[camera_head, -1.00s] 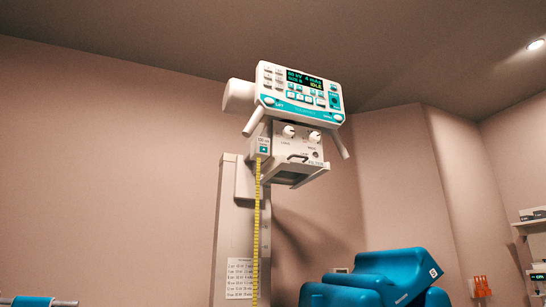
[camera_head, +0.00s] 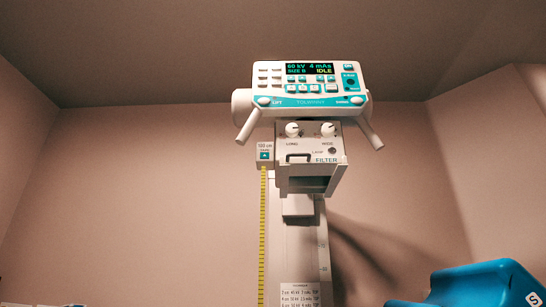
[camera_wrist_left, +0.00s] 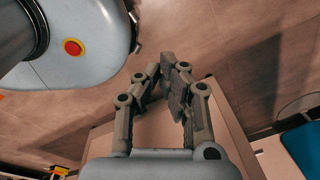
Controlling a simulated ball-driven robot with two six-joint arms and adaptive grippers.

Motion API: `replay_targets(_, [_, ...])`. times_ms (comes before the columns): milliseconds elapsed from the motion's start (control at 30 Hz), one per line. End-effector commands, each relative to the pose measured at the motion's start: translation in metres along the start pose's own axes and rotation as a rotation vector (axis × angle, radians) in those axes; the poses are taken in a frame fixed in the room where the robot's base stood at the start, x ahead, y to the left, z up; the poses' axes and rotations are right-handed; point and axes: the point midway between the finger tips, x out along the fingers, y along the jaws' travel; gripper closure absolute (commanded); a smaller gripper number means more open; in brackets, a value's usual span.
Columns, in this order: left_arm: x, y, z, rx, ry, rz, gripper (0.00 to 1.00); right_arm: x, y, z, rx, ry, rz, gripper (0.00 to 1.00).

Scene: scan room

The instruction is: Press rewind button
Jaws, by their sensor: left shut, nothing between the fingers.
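A white and teal control panel (camera_head: 311,86) sits on the tube head high up in the head view, nearly face-on. Its display (camera_head: 310,69) reads 60 kV, 4 mAs and IDLE. Several small buttons (camera_head: 303,87) sit below and beside the display. I cannot read a rewind label on any of them. My left gripper (camera_wrist_left: 166,72) shows in the left wrist view, shut and empty, over the floor and well away from the panel. No gripper shows in the head view, and my right gripper is not in view.
Below the panel hangs a filter box (camera_head: 312,152) with two knobs and a handle. Two angled handles flank the panel. A column (camera_head: 297,250) with a yellow tape (camera_head: 263,235) runs down. Blue padded furniture (camera_head: 480,283) stands at lower right.

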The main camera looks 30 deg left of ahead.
Motion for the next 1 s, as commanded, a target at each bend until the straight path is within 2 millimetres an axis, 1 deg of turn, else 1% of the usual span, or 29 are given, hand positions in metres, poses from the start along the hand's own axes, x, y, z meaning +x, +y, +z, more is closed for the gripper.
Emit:
replay_targets(133, [0.000,-0.002,-0.002,0.001,0.004,-0.002,1.00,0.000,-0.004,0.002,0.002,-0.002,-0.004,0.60])
replay_targets(267, [-0.009,-0.004,-0.022,-0.003,0.025,-0.003,1.00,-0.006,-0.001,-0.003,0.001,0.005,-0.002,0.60])
replay_targets(367, [-0.030,-0.006,-0.056,-0.010,0.050,-0.005,1.00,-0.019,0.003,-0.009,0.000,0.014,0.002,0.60])
replay_targets(433, [-0.054,-0.010,-0.089,-0.016,0.074,-0.007,1.00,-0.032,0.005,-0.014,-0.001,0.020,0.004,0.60])
replay_targets(467, [-0.066,-0.011,-0.105,-0.019,0.085,-0.008,1.00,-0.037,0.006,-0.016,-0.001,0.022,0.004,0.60])
replay_targets(500, [-0.085,-0.013,-0.126,-0.024,0.101,-0.009,1.00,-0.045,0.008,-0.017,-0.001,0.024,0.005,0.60])
replay_targets(567, [-0.115,-0.016,-0.157,-0.032,0.123,-0.010,1.00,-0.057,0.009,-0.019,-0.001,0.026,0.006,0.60])
replay_targets(600, [-0.136,-0.017,-0.175,-0.037,0.135,-0.011,1.00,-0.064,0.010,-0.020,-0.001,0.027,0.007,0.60])
replay_targets(667, [-0.169,-0.019,-0.201,-0.043,0.157,-0.011,1.00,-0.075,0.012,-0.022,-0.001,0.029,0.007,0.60])
replay_targets(700, [-0.192,-0.020,-0.217,-0.047,0.171,-0.011,1.00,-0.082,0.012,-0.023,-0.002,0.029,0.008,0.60])
replay_targets(767, [-0.228,-0.021,-0.240,-0.053,0.192,-0.011,1.00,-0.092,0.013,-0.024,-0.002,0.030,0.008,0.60])
replay_targets(800, [-0.253,-0.022,-0.254,-0.058,0.207,-0.010,1.00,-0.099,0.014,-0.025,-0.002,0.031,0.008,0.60])
replay_targets(867, [-0.289,-0.023,-0.274,-0.069,0.231,-0.010,1.00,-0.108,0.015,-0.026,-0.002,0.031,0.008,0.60])
replay_targets(900, [-0.314,-0.025,-0.288,-0.082,0.251,-0.008,1.00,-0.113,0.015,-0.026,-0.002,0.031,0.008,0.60])
replay_targets(967, [-0.348,-0.028,-0.312,-0.110,0.288,-0.005,1.00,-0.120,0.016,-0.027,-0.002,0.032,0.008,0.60])
replay_targets(1000, [-0.368,-0.029,-0.328,-0.134,0.314,-0.002,1.00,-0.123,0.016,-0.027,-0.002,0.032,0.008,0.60])
